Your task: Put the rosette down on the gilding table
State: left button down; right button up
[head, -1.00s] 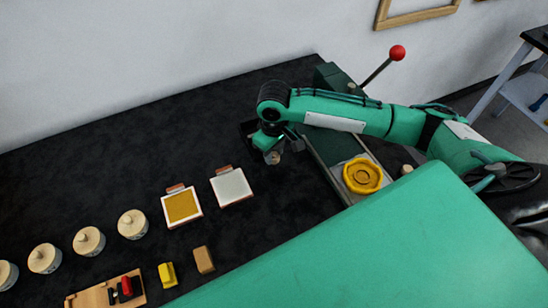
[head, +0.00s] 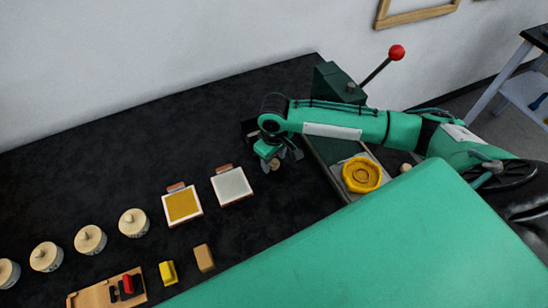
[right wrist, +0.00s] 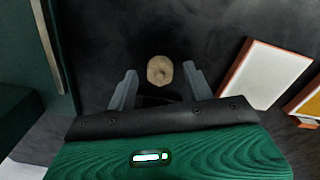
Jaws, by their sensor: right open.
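The small round tan piece, which I take for the rosette (head: 274,165), is at the black gilding table (head: 110,165), right of the white-topped pad. In the right wrist view, the rosette (right wrist: 160,70) shows a darker centre and sits between the two grey fingertips. My right gripper (head: 277,162) is low over the table, with its fingers spread on either side of the rosette. In the right wrist view, my right gripper (right wrist: 159,82) shows gaps between its fingers and the rosette. The rosette's underside is hidden. My left gripper is out of view.
A white-topped pad (head: 231,185) and a yellow-topped pad (head: 182,206) lie left of the gripper. A green press (head: 338,82) with a red-knobbed lever stands behind right, a yellow octagonal piece (head: 361,174) in front. Several lidded pots line the left.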

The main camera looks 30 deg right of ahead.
aim_at(274, 162)
notch_tip(274, 162, up, 12)
jog(key=b, duration=0.1)
jog(key=shift+r+b, duration=0.15)
jog(key=shift+b, duration=0.25)
dwell(0.3)
